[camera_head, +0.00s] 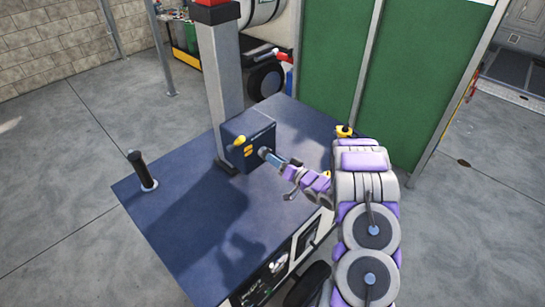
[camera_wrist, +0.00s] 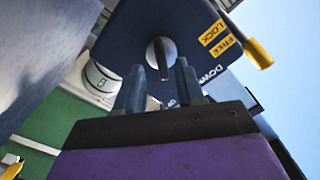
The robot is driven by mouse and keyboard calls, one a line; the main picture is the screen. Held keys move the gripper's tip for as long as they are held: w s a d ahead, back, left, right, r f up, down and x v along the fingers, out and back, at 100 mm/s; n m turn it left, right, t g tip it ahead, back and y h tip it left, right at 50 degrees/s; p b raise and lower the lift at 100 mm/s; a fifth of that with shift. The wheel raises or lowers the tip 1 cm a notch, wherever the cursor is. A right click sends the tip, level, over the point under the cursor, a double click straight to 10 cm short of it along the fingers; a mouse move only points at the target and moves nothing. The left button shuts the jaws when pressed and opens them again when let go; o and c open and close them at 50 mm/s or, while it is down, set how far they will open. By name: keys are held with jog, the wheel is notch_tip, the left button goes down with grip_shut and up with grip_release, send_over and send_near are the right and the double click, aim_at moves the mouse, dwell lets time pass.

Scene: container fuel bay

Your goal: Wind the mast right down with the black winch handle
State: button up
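The blue winch box (camera_head: 247,139) is fixed to the grey mast (camera_head: 220,75).
A yellow lever (camera_wrist: 258,52) sits by the FREE label on the box, with LOCK and DOWN labels nearby. The blue deck (camera_head: 180,235) is clear between box and handle. Green panels (camera_head: 325,60) stand behind. Open concrete floor (camera_head: 60,220) lies left.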

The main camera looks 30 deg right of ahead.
jog(key=shift+x, duration=0.95)
jog(key=shift+r, duration=0.1)
grip_shut()
